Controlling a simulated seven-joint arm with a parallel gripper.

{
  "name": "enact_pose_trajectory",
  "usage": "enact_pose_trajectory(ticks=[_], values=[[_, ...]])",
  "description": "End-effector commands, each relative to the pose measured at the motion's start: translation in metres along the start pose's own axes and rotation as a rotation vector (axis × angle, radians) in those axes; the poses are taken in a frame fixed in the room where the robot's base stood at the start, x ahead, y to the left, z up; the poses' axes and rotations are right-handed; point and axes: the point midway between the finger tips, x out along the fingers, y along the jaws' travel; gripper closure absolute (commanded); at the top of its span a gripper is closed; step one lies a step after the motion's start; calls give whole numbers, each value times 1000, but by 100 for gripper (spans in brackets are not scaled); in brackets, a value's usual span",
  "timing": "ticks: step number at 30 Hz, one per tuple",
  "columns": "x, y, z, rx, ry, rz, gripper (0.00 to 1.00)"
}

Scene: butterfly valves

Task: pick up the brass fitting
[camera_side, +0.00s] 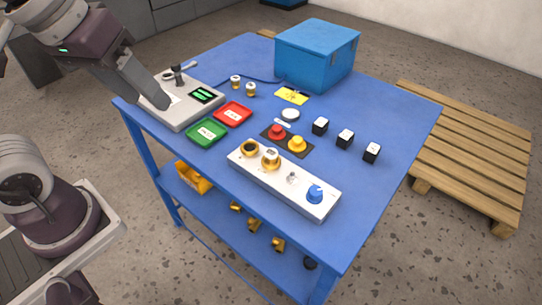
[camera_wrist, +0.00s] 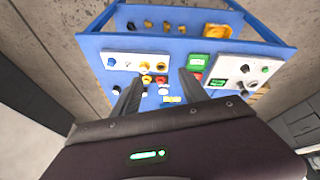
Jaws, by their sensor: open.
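Several brass-coloured pieces show, and I cannot tell which one the task means. On the white panel (camera_side: 285,180) sit a brass ring (camera_side: 250,149) with a dark centre and a brass fitting (camera_side: 270,160) with a pale top. Two small brass pieces with white tops, one left (camera_side: 236,82) and one right (camera_side: 251,90), stand near the back. More brass fittings (camera_side: 254,224) lie on the lower shelf. My gripper (camera_wrist: 160,76) is open and empty. In the side view it is above the grey control box (camera_side: 185,112), left of the panel.
A blue knob (camera_side: 315,193) is on the panel. Green (camera_side: 206,132) and red (camera_side: 233,114) trays, red and yellow buttons (camera_side: 297,144) and black blocks (camera_side: 345,139) stand on the blue table (camera_side: 390,115). A large blue box (camera_side: 318,52) is at the back.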

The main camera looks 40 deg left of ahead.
Motion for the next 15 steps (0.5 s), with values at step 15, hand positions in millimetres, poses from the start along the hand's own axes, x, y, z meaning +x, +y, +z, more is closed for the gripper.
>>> enact_pose_trajectory(ticks=[15], values=[[236, 99, -96, -1242, -244, -348, 49]])
